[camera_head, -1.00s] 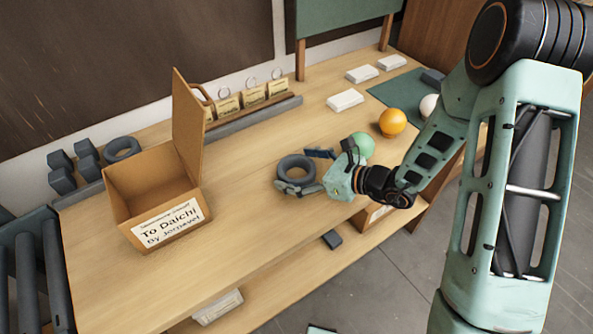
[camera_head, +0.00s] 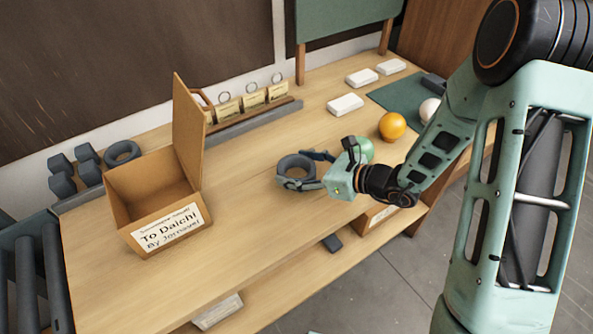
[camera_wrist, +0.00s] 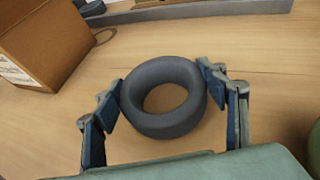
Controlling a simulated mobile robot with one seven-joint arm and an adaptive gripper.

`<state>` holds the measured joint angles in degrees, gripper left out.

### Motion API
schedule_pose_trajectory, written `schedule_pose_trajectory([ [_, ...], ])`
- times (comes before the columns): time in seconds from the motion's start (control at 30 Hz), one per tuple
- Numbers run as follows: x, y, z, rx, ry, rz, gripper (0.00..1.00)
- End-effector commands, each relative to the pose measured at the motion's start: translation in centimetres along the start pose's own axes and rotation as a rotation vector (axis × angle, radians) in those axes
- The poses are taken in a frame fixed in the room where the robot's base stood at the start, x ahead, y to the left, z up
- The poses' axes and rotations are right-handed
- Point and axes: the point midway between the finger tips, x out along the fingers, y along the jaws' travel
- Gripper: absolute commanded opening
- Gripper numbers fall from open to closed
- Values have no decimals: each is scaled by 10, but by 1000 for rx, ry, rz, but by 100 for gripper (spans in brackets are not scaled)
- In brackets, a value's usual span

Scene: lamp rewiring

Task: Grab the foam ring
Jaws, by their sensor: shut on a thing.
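The dark grey foam ring (camera_head: 293,161) lies at the middle of the wooden table in the head view. In the wrist view the foam ring (camera_wrist: 134,107) sits between my two fingers, with its hole facing up. My gripper (camera_head: 303,171) reaches it from the right, low over the table. In the wrist view my gripper (camera_wrist: 163,97) has a finger pad against each side of the ring, shut on it. The ring appears to rest on the tabletop; I cannot tell whether it is lifted at all.
An open cardboard box (camera_head: 148,190) labelled "To Daichi" stands to the left. A second grey ring (camera_head: 122,152) lies behind it by grey blocks. An orange ball (camera_head: 392,125) and a green ball (camera_head: 365,147) are near my wrist. Table space between box and ring is clear.

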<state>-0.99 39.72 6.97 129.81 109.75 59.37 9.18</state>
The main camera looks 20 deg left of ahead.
Motion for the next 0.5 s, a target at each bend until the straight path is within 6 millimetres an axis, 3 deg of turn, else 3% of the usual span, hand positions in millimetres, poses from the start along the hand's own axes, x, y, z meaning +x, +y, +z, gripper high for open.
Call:
schedule_pose_trajectory([
  [0.17,-23,4,23,-3,0,-5,54],
  [0.4,-72,22,52,-3,-1,-6,54],
  [0.5,-98,34,52,0,1,-7,54],
])
